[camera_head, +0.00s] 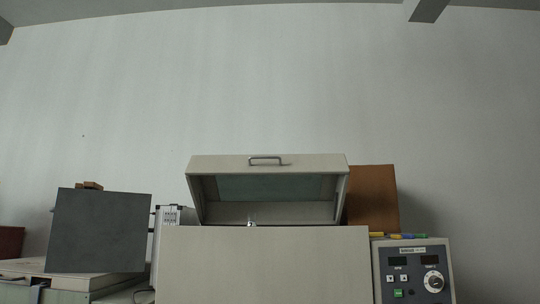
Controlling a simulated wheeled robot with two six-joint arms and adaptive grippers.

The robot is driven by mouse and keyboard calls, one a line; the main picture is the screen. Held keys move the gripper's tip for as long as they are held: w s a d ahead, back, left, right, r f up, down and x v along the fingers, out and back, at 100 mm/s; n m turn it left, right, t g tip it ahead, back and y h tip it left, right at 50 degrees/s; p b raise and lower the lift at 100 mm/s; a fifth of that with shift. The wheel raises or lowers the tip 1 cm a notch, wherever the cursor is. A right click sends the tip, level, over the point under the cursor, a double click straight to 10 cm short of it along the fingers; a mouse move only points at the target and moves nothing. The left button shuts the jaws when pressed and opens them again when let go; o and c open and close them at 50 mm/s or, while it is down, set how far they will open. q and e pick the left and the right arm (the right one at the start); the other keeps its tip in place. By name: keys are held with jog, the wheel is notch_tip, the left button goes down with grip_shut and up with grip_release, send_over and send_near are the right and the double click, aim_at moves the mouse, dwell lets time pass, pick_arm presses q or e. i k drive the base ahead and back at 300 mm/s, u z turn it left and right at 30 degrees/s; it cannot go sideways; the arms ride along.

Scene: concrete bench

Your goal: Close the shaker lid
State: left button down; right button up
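The shaker (262,262) is a pale beige box at the lower middle of the head view. Its lid (220,163) is raised, tilted up and back, with a metal handle (266,159) on its front edge. A greenish window panel shows under the lid. A small shiny clear or metal item (251,221) shows just above the box's front rim; most of the inside is hidden by the front wall. Neither of my grippers is in view.
A control panel (413,272) with a knob and buttons stands at the right of the shaker. A brown box (373,197) stands behind it. A dark grey panel (98,232) stands at the left above a pale case (75,280). The wall behind is bare.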

aim_at(323, 177)
jog(key=z, duration=0.45)
jog(key=i, duration=0.85)
